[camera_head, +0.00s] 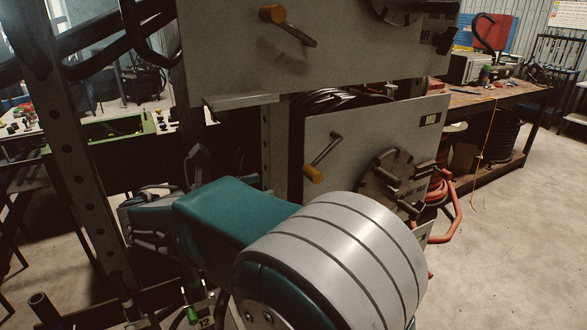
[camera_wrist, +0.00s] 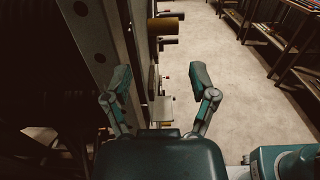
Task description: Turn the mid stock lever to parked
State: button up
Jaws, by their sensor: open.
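Two grey panels each carry a lever with an orange knob. The lever (camera_head: 323,153) on the lower panel (camera_head: 351,128) slants from its pivot at upper right down to its knob (camera_head: 313,173) at lower left. The upper lever (camera_head: 295,33) slants down to the right from near its orange end. The panel label (camera_head: 430,119) is too small to read, so I cannot tell for sure which lever is the mid one. My gripper (camera_wrist: 160,80) is open and empty in the wrist view, its two fingers spread apart. In the head view it sits left of the lower panel, partly hidden.
A round fitting (camera_head: 388,177) with stubby handles stands beside the lower lever. A perforated upright (camera_head: 75,160) stands at left. Orange hose (camera_head: 449,208) hangs at the lower panel's right. A workbench (camera_head: 500,96) is at right; the floor before it is open.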

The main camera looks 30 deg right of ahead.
aim_at(307, 176)
jog(key=d, duration=1.1)
jog(key=shift+c, duration=0.3)
grip_shut()
jog(key=shift+d, duration=0.15)
